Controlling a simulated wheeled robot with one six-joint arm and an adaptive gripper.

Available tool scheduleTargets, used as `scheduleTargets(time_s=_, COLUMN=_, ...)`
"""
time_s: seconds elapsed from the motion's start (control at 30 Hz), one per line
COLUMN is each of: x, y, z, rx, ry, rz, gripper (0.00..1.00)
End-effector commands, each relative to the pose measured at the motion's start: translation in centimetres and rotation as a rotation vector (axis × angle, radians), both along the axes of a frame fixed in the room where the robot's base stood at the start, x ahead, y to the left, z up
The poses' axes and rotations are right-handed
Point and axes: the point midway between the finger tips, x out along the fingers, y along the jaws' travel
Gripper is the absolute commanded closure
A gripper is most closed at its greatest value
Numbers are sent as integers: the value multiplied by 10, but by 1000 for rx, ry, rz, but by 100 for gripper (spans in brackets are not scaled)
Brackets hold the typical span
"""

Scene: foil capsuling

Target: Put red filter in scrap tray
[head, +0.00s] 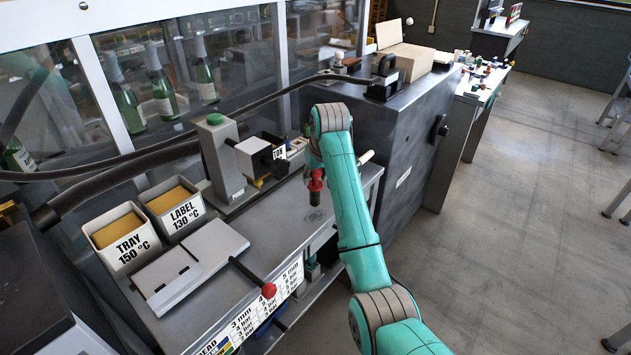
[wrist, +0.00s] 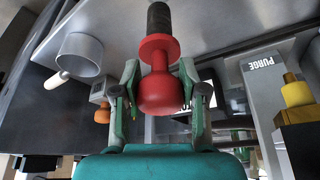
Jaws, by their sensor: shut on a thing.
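The red filter (head: 316,183) is a red bulb-shaped body with a dark ribbed cylinder at its end. My gripper (wrist: 160,88) is shut on it, with a finger on each side of the red body in the wrist view. The dark end (wrist: 158,20) points away from my gripper, and hangs downward over the right part of the grey bench (head: 290,222) in the head view. I cannot tell from the head view how far it is above the bench. I cannot make out a tray marked as scrap in either view.
Two bins marked TRAY (head: 124,255) and LABEL (head: 181,221) stand at the left. A flat grey plate (head: 190,272) and a red-knobbed lever (head: 268,290) are in front. A post with a green button (head: 215,120) stands behind. The wrist view shows a white cup (wrist: 80,53).

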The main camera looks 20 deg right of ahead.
Motion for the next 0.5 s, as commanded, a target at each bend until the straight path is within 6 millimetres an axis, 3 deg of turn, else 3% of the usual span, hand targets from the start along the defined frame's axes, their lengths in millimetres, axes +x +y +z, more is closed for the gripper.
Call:
scheduleTargets(time_s=0.13, x=0, y=0, z=-18, rx=0, ry=1, rz=0, gripper=96)
scheduleTargets(time_s=0.5, x=0, y=0, z=-22, rx=0, ry=1, rz=0, gripper=96)
